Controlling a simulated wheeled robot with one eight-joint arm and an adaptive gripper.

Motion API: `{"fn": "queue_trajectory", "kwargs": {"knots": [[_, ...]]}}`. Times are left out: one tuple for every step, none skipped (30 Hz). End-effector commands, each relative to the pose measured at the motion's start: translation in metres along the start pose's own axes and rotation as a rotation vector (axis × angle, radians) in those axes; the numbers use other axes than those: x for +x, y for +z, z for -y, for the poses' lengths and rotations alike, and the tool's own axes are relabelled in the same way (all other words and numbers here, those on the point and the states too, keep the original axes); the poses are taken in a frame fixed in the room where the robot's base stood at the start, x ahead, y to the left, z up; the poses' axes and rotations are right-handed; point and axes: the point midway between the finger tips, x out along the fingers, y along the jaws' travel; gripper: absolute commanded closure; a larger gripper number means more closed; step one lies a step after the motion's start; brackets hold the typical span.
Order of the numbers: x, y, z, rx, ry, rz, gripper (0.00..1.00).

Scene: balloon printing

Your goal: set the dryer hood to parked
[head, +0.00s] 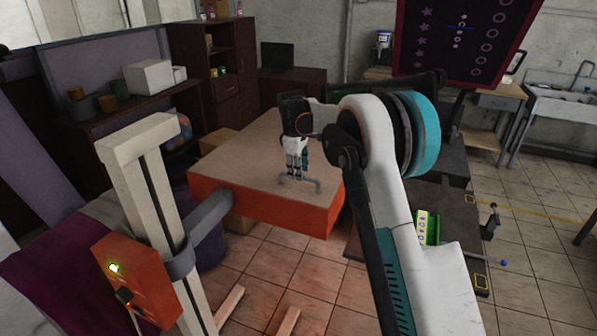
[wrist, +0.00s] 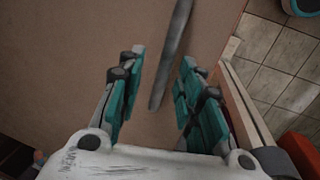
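The dryer hood (head: 255,205) is a wide box with an orange-red side and a flat brown top. It is carried by a grey arm (head: 208,215) from a pale upright stand (head: 150,185) at left. A grey bar handle (head: 311,188) sits on its top near the right end. In the wrist view the handle (wrist: 170,60) runs between my fingers over the brown hood top (wrist: 65,65). My gripper (head: 297,174) points down at the handle. In the wrist view my gripper (wrist: 162,62) is open, with gaps visible on both sides of the bar.
An orange control box (head: 135,280) with a green light is on the stand. Dark shelves (head: 215,65) and a white box (head: 148,76) stand behind left. A dark printing bench (head: 455,215) and a maroon screen (head: 475,60) are at right.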

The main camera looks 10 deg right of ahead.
Motion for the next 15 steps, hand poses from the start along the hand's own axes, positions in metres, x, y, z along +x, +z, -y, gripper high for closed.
{"fn": "queue_trajectory", "kwargs": {"knots": [[-0.008,0.0,0.0,0.0,0.0,0.0,0.67],[-0.014,0.0,0.0,-0.001,0.0,0.0,0.67],[-0.022,0.0,0.0,-0.001,0.0,0.0,0.67],[-0.028,0.0,0.0,-0.001,0.0,0.0,0.67],[-0.034,0.0,0.0,-0.001,0.0,0.0,0.67],[-0.043,0.0,0.0,-0.001,0.0,0.0,0.67],[-0.049,0.0,0.0,-0.001,0.0,0.0,0.67],[-0.055,-0.001,0.0,-0.001,0.0,0.0,0.67],[-0.063,-0.001,0.0,-0.001,0.001,0.0,0.67],[-0.069,-0.001,0.0,-0.001,0.001,0.0,0.67],[-0.074,-0.001,0.0,-0.001,0.001,0.0,0.67],[-0.081,-0.001,0.0,-0.001,0.001,-0.001,0.67],[-0.086,-0.001,0.0,-0.001,0.001,-0.001,0.67],[-0.09,-0.001,0.0,-0.001,0.001,-0.001,0.67],[-0.094,-0.001,0.0,-0.001,0.001,-0.001,0.67]]}}
